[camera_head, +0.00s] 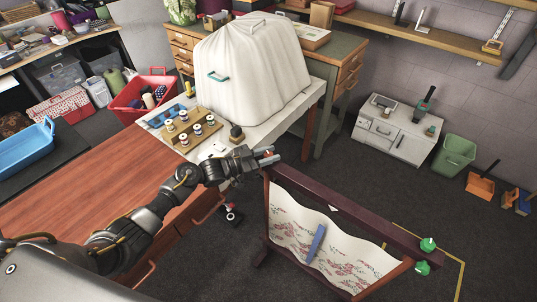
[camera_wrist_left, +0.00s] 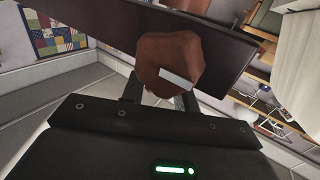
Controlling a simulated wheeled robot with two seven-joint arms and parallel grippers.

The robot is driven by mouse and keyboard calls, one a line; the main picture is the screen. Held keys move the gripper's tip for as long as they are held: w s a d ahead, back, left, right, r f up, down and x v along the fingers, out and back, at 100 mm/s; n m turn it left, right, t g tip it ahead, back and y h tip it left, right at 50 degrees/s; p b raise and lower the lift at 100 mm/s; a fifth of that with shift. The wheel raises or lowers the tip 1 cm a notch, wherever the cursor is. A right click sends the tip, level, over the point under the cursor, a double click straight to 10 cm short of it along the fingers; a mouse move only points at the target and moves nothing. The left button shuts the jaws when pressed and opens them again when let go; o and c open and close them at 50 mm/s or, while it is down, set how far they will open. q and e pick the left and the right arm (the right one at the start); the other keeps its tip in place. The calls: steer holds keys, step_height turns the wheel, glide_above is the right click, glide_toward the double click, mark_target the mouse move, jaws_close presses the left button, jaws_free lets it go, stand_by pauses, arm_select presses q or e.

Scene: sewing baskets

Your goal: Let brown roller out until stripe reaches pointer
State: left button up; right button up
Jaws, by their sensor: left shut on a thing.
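A dark wooden frame (camera_head: 355,216) stands on the floor right of the brown table, with a pale flowered cloth (camera_head: 350,265) sagging in it. A short blue strip (camera_head: 316,243) shows on the cloth. A small white triangular mark (camera_head: 334,207), perhaps the pointer, is on the top beam. My left gripper (camera_head: 262,157) is at the beam's left end. In the left wrist view it is shut on a brown roller knob (camera_wrist_left: 160,54), which has a white bar (camera_wrist_left: 175,79) on its face. Two green knobs (camera_head: 428,244) are at the other end. My right gripper is out of view.
The brown table (camera_head: 110,205) is left of the frame. A white-covered bench (camera_head: 258,130) behind carries a spool tray (camera_head: 190,130) and a large draped cover (camera_head: 250,65). A white cabinet (camera_head: 398,130) and green bin (camera_head: 458,152) stand at the wall. Floor right of the frame is mostly clear.

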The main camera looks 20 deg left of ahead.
arm_select(q)
steer(key=shift+r+n+t+y+p, duration=0.15)
steer(key=shift+n+t+y+p, duration=0.4)
steer(key=shift+p, duration=0.25)
steer(key=shift+d+n+t+y+p, duration=0.1)
steer(key=shift+n+t+y+p, duration=0.55)
steer(key=shift+t+y, duration=0.1)
steer(key=shift+n+t+y+p, duration=0.55)
steer(key=shift+n+t+y, duration=0.3)
steer(key=shift+y, duration=0.35)
steer(key=shift+n+t+y, duration=0.35)
steer(key=shift+n+y, duration=0.3)
steer(key=shift+y, duration=0.15)
steer(key=shift+f+y+p, duration=0.2)
steer(key=shift+y+p, duration=0.1)
steer(key=o, duration=1)
steer(key=shift+c, duration=0.2)
